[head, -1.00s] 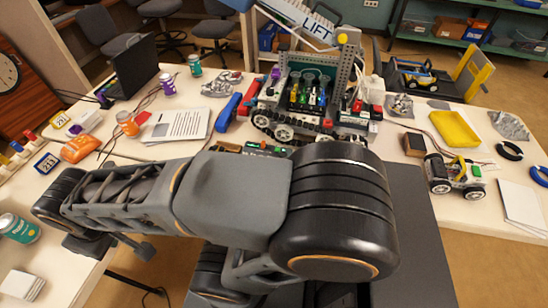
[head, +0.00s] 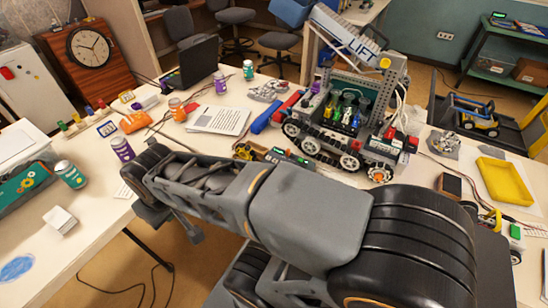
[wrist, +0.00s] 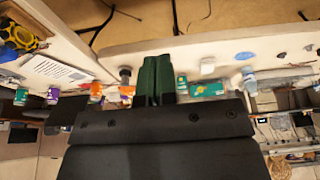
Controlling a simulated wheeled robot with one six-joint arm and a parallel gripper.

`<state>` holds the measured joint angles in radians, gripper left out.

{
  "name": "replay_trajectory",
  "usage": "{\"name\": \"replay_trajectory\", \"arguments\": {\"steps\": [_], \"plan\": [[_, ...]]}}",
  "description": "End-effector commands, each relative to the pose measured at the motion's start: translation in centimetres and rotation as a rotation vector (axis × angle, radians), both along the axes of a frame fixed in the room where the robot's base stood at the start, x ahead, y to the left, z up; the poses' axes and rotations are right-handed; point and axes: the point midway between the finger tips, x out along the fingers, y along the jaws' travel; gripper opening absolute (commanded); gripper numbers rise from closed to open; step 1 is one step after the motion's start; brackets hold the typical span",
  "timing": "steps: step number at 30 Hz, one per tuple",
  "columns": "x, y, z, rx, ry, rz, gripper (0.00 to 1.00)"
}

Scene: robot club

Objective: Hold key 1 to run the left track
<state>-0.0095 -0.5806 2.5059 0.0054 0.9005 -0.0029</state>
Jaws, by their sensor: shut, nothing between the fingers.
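The tracked robot (head: 352,118) stands on the table at the upper middle right of the head view, with a tall lift frame and coloured parts on top. Its wheeled track (head: 322,146) faces me. A small yellow and black unit with a lit green display (head: 290,157) lies in front of it, partly hidden by my arm. I cannot make out key 1 or any key number. My gripper (wrist: 157,62) shows in the wrist view as two green fingers, shut and empty. In the head view its fingers are hidden, and the arm's far end lies left of the tracked robot.
A printed sheet (head: 218,119), a blue tool (head: 266,116) and several cans lie left of the tracked robot. A yellow tray (head: 503,180) is at the right.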

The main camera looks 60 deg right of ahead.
Motion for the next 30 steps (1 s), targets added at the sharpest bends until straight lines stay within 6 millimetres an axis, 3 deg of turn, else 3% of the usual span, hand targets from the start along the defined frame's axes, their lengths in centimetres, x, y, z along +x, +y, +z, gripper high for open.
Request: {"name": "replay_trajectory", "arguments": {"steps": [9,14,17,22,27,30], "plan": [[0.1,-0.1,0.0,-0.004,0.002,-0.001,0.00],[1.5,-2.8,0.1,-0.088,0.040,-0.020,0.00],[3.3,-7.0,-0.1,-0.204,0.101,-0.035,0.00],[5.6,-17.5,-1.2,-0.428,0.269,-0.031,0.00],[5.5,-27.8,-3.6,-0.586,0.455,0.028,0.00],[4.6,-32.8,-5.3,-0.643,0.550,0.074,0.00]]}}
